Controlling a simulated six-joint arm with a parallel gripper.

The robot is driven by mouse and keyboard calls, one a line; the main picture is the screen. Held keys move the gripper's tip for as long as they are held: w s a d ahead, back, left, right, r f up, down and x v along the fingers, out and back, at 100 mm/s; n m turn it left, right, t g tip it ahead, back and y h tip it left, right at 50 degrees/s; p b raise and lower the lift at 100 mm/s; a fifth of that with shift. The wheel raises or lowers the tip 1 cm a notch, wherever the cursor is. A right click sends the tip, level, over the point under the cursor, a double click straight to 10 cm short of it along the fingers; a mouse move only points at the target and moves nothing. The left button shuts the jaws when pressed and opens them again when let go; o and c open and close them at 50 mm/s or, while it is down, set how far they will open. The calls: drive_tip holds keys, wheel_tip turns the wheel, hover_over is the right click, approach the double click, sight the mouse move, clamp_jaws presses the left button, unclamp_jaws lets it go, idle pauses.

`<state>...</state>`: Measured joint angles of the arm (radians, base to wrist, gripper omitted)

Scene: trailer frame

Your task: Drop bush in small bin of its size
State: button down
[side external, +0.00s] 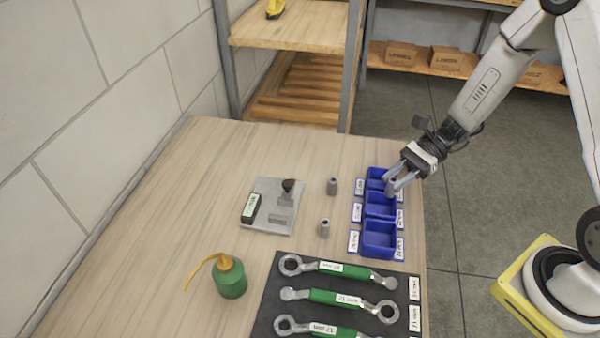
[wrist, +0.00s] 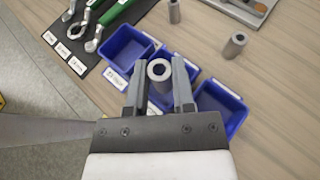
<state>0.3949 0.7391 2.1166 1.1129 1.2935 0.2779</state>
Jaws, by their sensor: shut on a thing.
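My gripper (side external: 391,187) is shut on a grey hollow bush (wrist: 159,70), which sits upright between the two fingers in the wrist view. Three blue bins stand in a row: the largest bin (side external: 380,253), the middle bin (side external: 381,214) and the far, smallest-looking bin (side external: 376,172). In the side view the bush is near the border of the far and middle bins. In the wrist view it lies over the middle bin, whose inside is partly hidden by the fingers. Two more bushes stand upright on the table, one farther (side external: 332,186) and one nearer (side external: 325,228).
A grey fixture plate (side external: 258,190) lies left of the loose bushes. A green oil can (side external: 231,280) stands at the front left. Green-handled wrenches (side external: 338,299) lie on a dark mat before the bins. Small white labels flank the bins. The table's left part is clear.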

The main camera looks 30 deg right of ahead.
drive_tip(key=shift+f, duration=1.5)
drive_tip(key=shift+c, duration=1.9)
unclamp_jaws()
drive_tip(key=v, duration=0.7)
drive_tip(key=shift+d, duration=0.4)
drive_tip(key=shift+r, duration=0.15)
